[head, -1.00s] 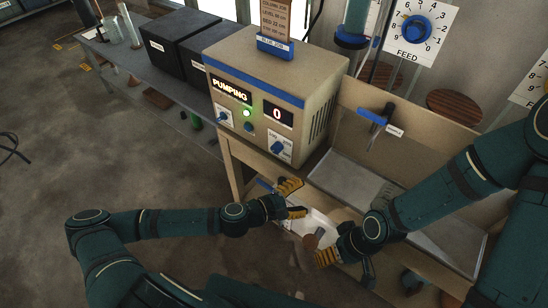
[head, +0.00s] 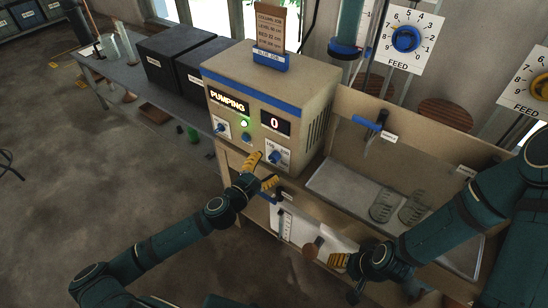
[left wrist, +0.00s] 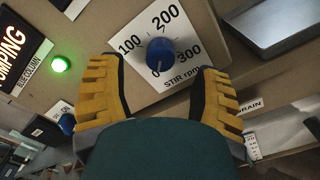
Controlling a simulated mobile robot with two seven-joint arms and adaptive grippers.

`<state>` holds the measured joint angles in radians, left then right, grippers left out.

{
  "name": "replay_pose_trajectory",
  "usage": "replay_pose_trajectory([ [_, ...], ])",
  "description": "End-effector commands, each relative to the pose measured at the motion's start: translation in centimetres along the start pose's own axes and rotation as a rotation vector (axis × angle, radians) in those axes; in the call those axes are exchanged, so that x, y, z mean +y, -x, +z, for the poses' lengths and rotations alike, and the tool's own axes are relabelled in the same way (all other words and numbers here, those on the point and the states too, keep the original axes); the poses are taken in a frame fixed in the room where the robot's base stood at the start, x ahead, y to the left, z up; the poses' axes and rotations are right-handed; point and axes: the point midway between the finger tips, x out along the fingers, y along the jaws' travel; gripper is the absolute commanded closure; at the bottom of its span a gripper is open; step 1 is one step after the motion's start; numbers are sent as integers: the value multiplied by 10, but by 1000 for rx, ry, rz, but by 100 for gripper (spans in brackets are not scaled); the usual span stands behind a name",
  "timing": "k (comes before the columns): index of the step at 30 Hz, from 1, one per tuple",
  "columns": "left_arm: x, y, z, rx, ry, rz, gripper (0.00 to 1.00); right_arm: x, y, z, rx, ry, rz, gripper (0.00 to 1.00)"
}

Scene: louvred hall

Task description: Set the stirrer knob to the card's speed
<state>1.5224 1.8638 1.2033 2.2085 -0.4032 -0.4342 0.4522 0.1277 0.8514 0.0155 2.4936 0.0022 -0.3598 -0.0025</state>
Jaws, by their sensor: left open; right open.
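The blue stirrer knob (head: 275,157) is on a white dial on the front of the beige control box (head: 240,90). In the left wrist view the knob (left wrist: 160,52) sits on a dial marked 0, 100, 200, 300 and "STIR rpm"; its pale mark appears to be near 0. My left gripper (head: 262,170) is open just in front of the dial, its yellow-padded fingers (left wrist: 160,85) either side of the knob, not closed on it. The brown job card (head: 270,25) stands on the box; its lower lines are too small to read. My right gripper (head: 340,272) is open, low by the bench front.
A lit "PUMPING" sign (head: 228,101), green lamp (head: 243,124) and display reading 0 (head: 275,122) share the panel. Another blue knob (head: 221,127) is at its left. A metal tray (head: 345,190) with glassware lies right. Dark boxes (head: 168,62) stand left.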

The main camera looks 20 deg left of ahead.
Motion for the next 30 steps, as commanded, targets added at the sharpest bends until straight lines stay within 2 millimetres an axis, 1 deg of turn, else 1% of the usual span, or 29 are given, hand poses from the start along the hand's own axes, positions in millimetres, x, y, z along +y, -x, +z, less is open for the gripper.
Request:
replay_pose_trajectory([
  [3, 0, -16, 0, 0, 0, -1, 36, -1, 1, 0, -1, 1, 0, 39],
  [6, 0, -26, 0, 1, 1, 0, 36, -1, 2, 0, -1, 1, 0, 39],
  [11, 0, -26, 0, 1, 0, 0, 36, -1, 1, 0, -1, 1, 0, 39],
  [21, 0, -42, 0, -1, 0, -1, 36, 0, 0, 0, -1, 1, 0, 39],
  [29, 0, -43, 0, 0, 0, -1, 36, 0, 0, 0, -1, 1, 0, 39],
  [30, 0, -43, 0, 0, 0, -1, 44, 0, 0, 0, -1, 1, 0, 39],
])
